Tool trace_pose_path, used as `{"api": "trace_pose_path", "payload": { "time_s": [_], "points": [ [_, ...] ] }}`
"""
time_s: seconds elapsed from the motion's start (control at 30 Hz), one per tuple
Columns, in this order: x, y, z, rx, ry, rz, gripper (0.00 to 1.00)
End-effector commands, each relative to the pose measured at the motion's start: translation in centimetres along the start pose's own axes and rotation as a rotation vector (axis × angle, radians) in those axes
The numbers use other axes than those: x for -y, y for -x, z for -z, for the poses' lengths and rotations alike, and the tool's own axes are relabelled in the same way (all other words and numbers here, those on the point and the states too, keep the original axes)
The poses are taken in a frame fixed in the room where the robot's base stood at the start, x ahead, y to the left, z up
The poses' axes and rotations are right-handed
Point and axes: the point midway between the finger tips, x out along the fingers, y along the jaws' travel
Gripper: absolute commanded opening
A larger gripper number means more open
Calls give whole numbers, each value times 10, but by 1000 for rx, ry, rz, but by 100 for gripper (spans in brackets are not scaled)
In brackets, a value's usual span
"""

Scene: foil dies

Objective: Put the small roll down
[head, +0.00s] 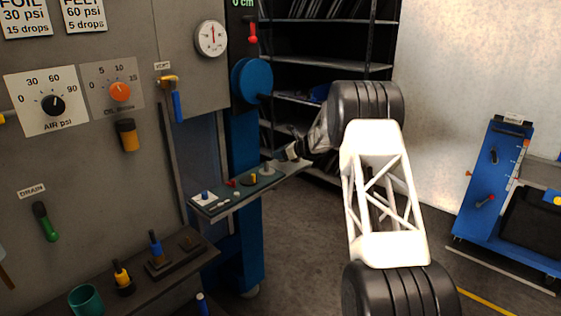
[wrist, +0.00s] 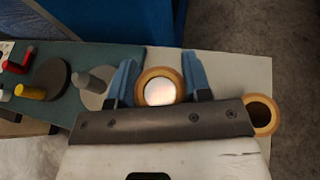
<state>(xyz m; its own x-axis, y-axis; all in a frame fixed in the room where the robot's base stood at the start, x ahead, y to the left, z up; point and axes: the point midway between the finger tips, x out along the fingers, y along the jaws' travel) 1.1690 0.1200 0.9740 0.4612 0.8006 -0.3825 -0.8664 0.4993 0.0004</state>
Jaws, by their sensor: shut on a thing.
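My gripper (wrist: 160,80) shows its two blue fingers shut on a tan ring-shaped roll (wrist: 138,88) with a bright centre. This held roll is over or on the pale end of the shelf; I cannot tell whether it touches the surface. A second tan roll (wrist: 272,114) with a dark hole is to the right, partly hidden by the gripper body. In the head view my gripper (head: 284,157) is at the far right end of the narrow shelf (head: 232,205), and the rolls cannot be made out there.
A teal mat (wrist: 85,60) on the shelf's left holds a grey disc-based piece (wrist: 95,80), a yellow-handled piece (wrist: 31,92) and a red one (wrist: 17,66). The grey machine panel (head: 110,150) stands left. A blue post (head: 240,240) is below the shelf. Pale surface shows beyond the fingers.

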Motion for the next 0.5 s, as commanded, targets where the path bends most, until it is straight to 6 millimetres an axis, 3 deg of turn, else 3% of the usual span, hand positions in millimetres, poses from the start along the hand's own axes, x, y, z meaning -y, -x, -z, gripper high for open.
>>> {"api": "trace_pose_path", "payload": {
  "time_s": [0.27, 0.5],
  "points": [
    [0, -1, 2, 0, 0, 0, 21],
    [0, -8, 22, -2, -2, -1, 21]
  ]
}}
